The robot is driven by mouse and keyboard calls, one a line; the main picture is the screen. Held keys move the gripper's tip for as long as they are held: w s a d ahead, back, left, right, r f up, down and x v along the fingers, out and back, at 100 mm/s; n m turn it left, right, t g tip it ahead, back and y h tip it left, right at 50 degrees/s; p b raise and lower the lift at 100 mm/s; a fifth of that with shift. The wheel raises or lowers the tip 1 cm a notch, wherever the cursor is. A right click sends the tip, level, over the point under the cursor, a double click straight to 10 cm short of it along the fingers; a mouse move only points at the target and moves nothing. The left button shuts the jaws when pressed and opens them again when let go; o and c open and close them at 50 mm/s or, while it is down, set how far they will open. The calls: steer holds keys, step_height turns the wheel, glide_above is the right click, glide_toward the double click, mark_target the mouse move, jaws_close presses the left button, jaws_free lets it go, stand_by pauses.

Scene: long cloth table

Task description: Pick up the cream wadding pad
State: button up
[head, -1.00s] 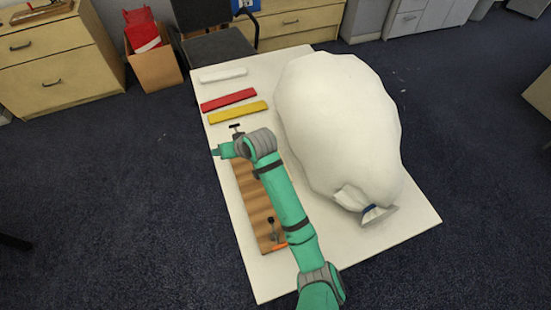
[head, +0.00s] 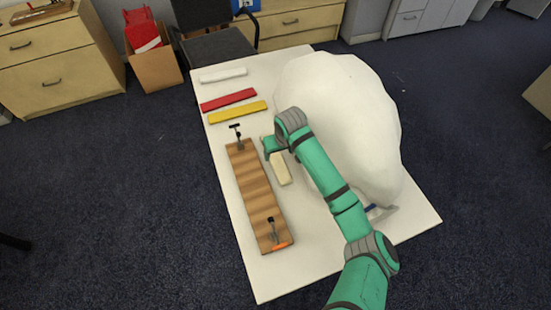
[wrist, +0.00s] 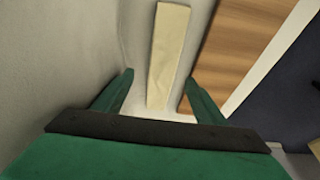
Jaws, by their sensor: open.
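The cream wadding pad (head: 281,169) is a long pale block lying on the white table between the wooden board and the big white bag. My gripper (head: 268,148) is over the far end of the pad. In the wrist view the pad (wrist: 167,55) stretches away ahead of my open gripper (wrist: 155,92). Its near end lies between the two green fingers, with a gap on both sides. The fingers hold nothing.
The wooden board (head: 258,197) with two black clamps is left of the pad. The bulging white bag (head: 340,95) is close on the right. Yellow (head: 238,112), red (head: 228,100) and white (head: 223,75) strips lie farther back. The table's (head: 270,283) near left corner is bare.

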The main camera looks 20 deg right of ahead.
mark_target(275, 157)
steer(key=shift+w+a+x, duration=0.1)
steer(key=shift+w+x, duration=0.05)
steer(key=shift+x, duration=1.2)
steer(key=shift+w+a+x, duration=0.1)
steer(key=shift+w+x, duration=0.05)
steer(key=shift+x, duration=1.2)
steer(key=shift+r, duration=0.1)
steer(key=c, duration=1.2)
steer(key=shift+r, duration=0.15)
